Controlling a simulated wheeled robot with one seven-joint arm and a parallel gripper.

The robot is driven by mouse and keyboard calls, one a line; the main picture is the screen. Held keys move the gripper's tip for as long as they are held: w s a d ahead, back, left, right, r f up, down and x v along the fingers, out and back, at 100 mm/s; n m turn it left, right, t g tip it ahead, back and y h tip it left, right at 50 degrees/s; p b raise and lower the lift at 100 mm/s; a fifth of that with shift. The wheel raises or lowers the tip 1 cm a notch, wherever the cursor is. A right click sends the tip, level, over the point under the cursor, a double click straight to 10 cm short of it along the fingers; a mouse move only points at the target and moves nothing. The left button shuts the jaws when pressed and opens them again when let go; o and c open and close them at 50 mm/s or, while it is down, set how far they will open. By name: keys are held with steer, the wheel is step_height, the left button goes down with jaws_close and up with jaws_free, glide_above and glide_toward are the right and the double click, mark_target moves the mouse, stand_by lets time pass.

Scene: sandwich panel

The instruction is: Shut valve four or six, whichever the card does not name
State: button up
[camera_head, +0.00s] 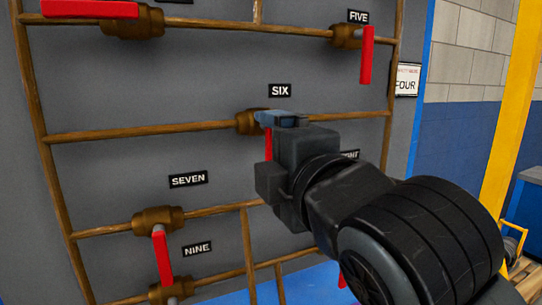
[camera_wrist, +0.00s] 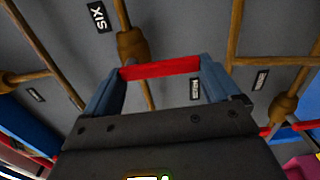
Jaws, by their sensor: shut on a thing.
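The card (camera_head: 407,80) on the right side of the panel reads FOUR. The valve six body (camera_head: 247,121) is brass on a horizontal pipe, under the SIX label (camera_head: 280,90). Its red handle (camera_head: 268,145) points down in the head view, across the pipe, and is partly hidden by my gripper (camera_head: 280,118). In the wrist view the red handle (camera_wrist: 160,68) spans between the blue fingers of my gripper (camera_wrist: 160,80), which is shut on it. The brass body (camera_wrist: 132,46) and SIX label (camera_wrist: 98,16) show beyond. Valve four is not identifiable.
Valve five (camera_head: 345,36) has its red handle hanging down at upper right. The valve seven body (camera_head: 158,219) is below left, its handle down, with valve nine (camera_head: 170,291) under it. A yellow post (camera_head: 510,120) stands right of the panel.

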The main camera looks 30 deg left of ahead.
steer(key=shift+f, duration=0.1)
steer(key=o, duration=1.2)
steer(key=shift+v, duration=3.9)
